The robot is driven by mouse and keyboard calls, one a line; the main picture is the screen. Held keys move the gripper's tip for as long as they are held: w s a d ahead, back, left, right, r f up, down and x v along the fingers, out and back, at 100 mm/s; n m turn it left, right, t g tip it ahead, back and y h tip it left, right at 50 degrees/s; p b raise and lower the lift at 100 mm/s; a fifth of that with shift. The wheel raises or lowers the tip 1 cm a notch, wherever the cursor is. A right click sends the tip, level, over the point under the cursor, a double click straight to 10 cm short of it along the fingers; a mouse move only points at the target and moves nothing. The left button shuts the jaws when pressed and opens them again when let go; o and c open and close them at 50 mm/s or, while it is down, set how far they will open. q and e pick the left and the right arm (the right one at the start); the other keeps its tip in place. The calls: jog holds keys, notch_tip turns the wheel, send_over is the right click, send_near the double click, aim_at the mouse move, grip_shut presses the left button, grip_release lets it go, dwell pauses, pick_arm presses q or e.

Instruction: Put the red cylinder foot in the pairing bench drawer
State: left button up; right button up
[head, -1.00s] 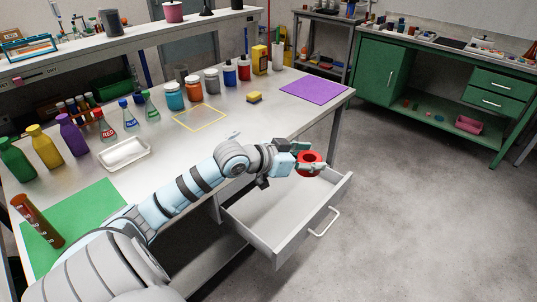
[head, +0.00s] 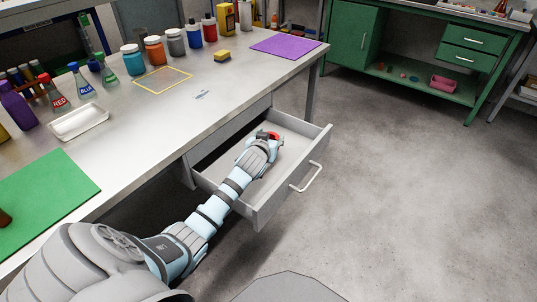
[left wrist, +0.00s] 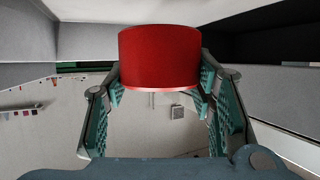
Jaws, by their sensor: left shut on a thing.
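The red cylinder foot (left wrist: 160,58) is between the two fingers of my left gripper (left wrist: 160,85), which is shut on it. In the head view a small part of the red foot (head: 274,135) shows past my left gripper (head: 268,142); the wrist hides the rest. The drawer (head: 262,209) is pulled out below the bench top, and the gripper with the foot is over its inside. I cannot tell whether the foot touches the drawer floor. My right gripper is not in view.
The white bench (head: 150,105) carries bottles, flasks, a white tray (head: 79,122), a yellow sponge (head: 222,56), a green mat (head: 45,195) and a purple mat (head: 285,43). A green cabinet (head: 410,50) stands at the back right. The floor right of the drawer is clear.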

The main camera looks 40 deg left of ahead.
pick_arm(q)
notch_tip(320, 180, down, 4)
jog(key=shift+f+b, duration=0.25)
jog(key=shift+b, duration=0.8)
jog(key=shift+r, duration=0.1)
jog(key=o, duration=1.1)
jog(key=shift+s+r+p, duration=0.15)
jog(key=shift+s+p, duration=0.05)
jog(key=shift+p, duration=0.15)
jog(key=p+v, duration=0.3)
jog(key=v, duration=0.3)
jog(key=shift+s+d+r, duration=0.15)
jog(key=shift+s+d, duration=0.05)
jog(key=shift+s, duration=0.1)
jog(key=shift+s+d, duration=0.1)
jog(key=shift+s, duration=0.15)
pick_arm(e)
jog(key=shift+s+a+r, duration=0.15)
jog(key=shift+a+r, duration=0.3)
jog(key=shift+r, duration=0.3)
